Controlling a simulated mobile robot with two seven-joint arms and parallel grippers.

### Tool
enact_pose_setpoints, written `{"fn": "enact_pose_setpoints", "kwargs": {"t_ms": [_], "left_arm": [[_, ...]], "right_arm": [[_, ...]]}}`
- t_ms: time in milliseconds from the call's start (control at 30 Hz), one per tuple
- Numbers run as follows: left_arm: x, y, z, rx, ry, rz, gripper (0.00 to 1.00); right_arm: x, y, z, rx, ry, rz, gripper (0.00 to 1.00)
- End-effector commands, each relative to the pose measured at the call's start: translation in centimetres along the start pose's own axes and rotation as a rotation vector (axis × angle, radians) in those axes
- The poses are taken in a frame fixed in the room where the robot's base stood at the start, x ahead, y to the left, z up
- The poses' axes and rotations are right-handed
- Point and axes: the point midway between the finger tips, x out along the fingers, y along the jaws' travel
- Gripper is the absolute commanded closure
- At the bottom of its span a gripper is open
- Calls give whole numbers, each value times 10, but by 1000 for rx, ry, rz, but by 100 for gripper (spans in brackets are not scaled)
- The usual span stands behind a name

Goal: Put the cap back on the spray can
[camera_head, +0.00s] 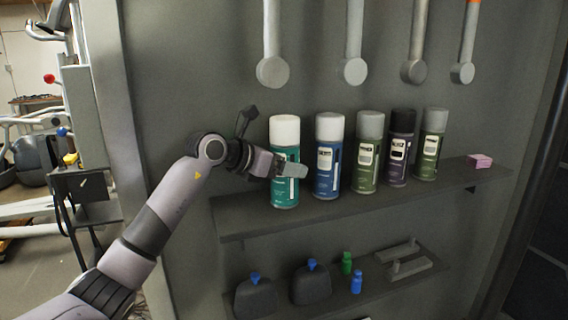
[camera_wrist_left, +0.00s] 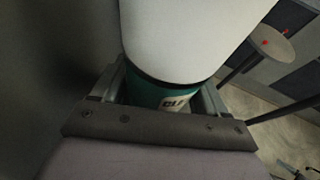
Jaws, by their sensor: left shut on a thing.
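The teal spray can (camera_head: 285,194) stands upright at the left end of the upper shelf, with a white cap (camera_head: 284,130) on top. My left gripper (camera_head: 286,168) reaches in from the left and is shut around the upper body of this can, below the cap. In the left wrist view the white cap (camera_wrist_left: 190,35) fills the top, and the teal body (camera_wrist_left: 160,96) shows between the two fingers. A thin dark line runs between cap and body. My right gripper is not in view.
A blue can (camera_head: 327,183) with a white cap stands close to the right, followed by several capped cans. Pink blocks (camera_head: 480,161) lie at the right end of the shelf (camera_head: 400,198). Dark bottles (camera_head: 257,300) stand below, and rods hang above.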

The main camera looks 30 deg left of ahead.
Motion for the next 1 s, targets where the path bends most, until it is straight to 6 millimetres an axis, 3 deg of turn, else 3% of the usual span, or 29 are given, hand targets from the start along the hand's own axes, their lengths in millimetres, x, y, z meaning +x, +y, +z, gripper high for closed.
{"fn": "enact_pose_setpoints", "kwargs": {"t_ms": [400,433,500,867,1000], "left_arm": [[2,0,-4,2,-5,1,69],[2,0,-4,1,-2,0,16],[2,0,-4,1,-2,0,1],[-1,0,0,1,-2,1,1],[-17,2,-3,3,-3,4,1]], "right_arm": [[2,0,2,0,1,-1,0],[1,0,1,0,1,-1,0],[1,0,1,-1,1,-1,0],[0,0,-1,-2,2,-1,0],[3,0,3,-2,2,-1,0]]}}
